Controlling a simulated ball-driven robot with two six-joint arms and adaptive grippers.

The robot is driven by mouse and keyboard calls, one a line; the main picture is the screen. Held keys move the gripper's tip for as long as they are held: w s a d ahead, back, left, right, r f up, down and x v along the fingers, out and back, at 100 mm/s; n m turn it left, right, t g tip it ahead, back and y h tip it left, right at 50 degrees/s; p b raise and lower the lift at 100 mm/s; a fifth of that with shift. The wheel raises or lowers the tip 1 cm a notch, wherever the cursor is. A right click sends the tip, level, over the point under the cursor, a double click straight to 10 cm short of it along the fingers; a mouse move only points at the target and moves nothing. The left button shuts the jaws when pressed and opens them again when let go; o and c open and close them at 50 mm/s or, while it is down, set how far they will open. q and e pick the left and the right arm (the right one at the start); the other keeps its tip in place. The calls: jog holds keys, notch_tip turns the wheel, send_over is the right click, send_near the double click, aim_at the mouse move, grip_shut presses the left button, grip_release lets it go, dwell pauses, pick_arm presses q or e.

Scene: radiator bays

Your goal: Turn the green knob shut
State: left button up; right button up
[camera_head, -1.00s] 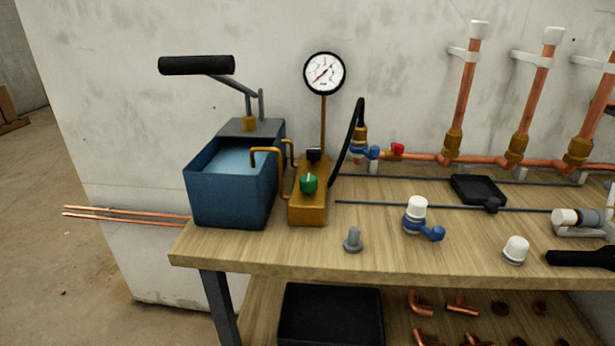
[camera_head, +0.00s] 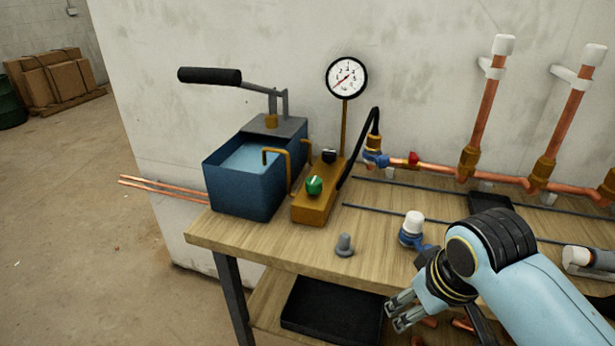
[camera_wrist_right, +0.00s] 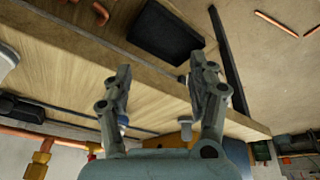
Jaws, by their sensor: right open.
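The green knob (camera_head: 314,185) sits on the brass valve block (camera_head: 318,205) of the blue pressure-test pump (camera_head: 240,185), with a pale mark on its face. A black knob (camera_head: 329,156) is just behind it. The round gauge (camera_head: 347,77) stands on a brass stem above the block. My right gripper (camera_head: 398,312) is open and empty in front of the bench's front edge, low and to the right of the green knob, well apart from it. In the right wrist view its two fingers (camera_wrist_right: 161,75) are spread with nothing between them. My left gripper is not in view.
A grey plug (camera_head: 345,245) and a white-capped blue valve (camera_head: 412,228) stand on the wooden bench (camera_head: 290,248). The pump's black handle (camera_head: 210,76) juts left. A black tray (camera_head: 330,312) sits on the lower shelf. Copper pipes (camera_head: 484,115) run along the wall.

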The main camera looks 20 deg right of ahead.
jog(key=shift+y, duration=0.3)
jog(key=w+a+r, duration=0.1)
jog(key=w+r, duration=0.1)
jog(key=w, duration=0.2)
jog(key=w+a+r, duration=0.1)
jog(key=w+r, duration=0.1)
jog(key=w, duration=0.3)
jog(key=w+a+r, duration=0.1)
jog(key=w+r, duration=0.1)
jog(key=w, duration=0.3)
jog(key=shift+w, duration=0.15)
jog(key=n, duration=0.1)
send_near(314, 180)
jog(key=shift+t+y, duration=0.4)
jog(key=x, duration=1)
jog(key=shift+s+d+f+b, duration=0.15)
jog(key=shift+s+d+b, duration=0.2)
jog(key=shift+s+b, duration=0.1)
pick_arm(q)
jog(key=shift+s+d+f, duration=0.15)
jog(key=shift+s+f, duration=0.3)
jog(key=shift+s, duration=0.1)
pick_arm(e)
jog(key=c, duration=1.1)
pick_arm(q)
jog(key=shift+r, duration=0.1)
